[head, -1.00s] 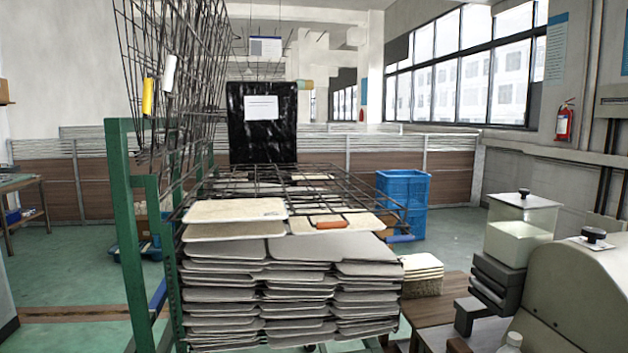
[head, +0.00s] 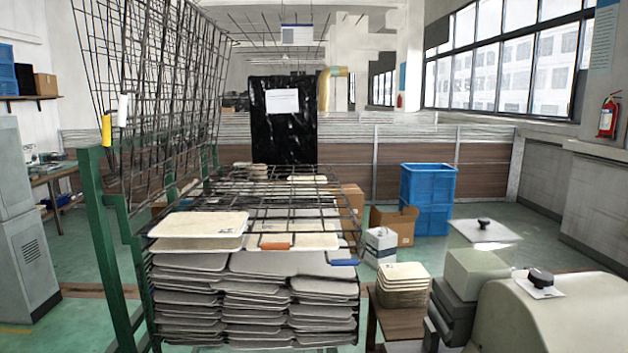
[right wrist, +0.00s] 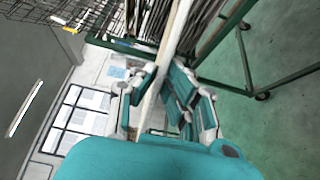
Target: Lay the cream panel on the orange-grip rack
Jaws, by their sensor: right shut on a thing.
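My right gripper (right wrist: 162,105) is shut on a thin cream panel (right wrist: 174,38), seen nearly edge-on between the fingers in the right wrist view. Most of the panel's face is hidden from this angle. The orange-grip rack (head: 276,246) is a lowered wire rack in the head view, with its orange grip at the front edge. Cream panels lie at its level, one (head: 200,224) at the front left. Neither gripper shows in the head view.
Raised wire racks with yellow (head: 106,130) and white grips stand at the left on a green frame (head: 97,215). A blue grip (head: 344,262) is right of the orange one. Grey panels are stacked below. A cream stack (head: 402,285) sits on a low bench. Blue crates (head: 428,200) stand behind.

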